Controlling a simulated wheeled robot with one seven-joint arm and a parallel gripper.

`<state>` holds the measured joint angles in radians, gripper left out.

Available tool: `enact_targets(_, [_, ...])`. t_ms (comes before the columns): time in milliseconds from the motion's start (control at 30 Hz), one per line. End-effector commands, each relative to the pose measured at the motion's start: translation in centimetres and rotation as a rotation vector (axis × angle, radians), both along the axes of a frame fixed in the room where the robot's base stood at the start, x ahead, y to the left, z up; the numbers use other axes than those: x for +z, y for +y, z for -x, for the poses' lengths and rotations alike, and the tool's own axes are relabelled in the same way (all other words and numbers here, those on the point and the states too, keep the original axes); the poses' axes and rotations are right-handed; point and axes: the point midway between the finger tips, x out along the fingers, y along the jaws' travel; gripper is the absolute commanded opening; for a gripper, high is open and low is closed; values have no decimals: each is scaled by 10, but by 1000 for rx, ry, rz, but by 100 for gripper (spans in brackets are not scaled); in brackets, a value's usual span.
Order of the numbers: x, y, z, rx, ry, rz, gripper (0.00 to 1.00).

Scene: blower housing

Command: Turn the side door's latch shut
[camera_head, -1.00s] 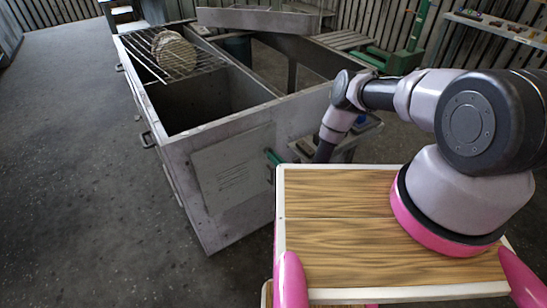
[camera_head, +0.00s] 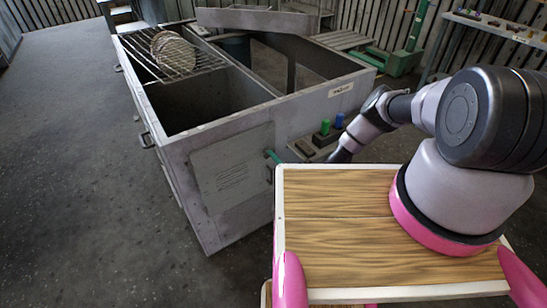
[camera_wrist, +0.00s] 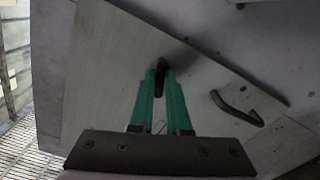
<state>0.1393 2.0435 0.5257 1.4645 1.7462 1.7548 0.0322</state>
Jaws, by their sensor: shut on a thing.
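The side door (camera_head: 230,170) is a pale grey louvred panel, lying flat against the near end of the grey housing (camera_head: 218,232). It fills much of the wrist view (camera_wrist: 105,75). My gripper (camera_wrist: 160,72) has green fingers, shut on a dark latch (camera_wrist: 159,82) near the door's edge. The fingers hide part of the latch. A dark curved handle (camera_wrist: 236,108) sits to the right of the fingers, apart from them. In the head view only a green fingertip (camera_head: 272,156) shows beside the door's right edge; the latch cannot be made out there.
The housing is open on top, with a wire rack (camera_head: 185,62) bearing round discs at its far left. A green piece (camera_head: 325,127) and a blue piece (camera_head: 339,120) stand on a ledge right of the door. My wooden deck is close to the housing's corner. The floor at left is clear.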

Motion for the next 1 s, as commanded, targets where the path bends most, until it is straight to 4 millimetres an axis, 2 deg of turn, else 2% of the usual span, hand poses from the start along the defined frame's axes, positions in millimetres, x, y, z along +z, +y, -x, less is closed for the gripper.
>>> enact_targets(500, [-2, -1, 0, 0, 189, -279, 0])
enact_targets(1000, [-3, -1, 0, 0, 226, -333, 0])
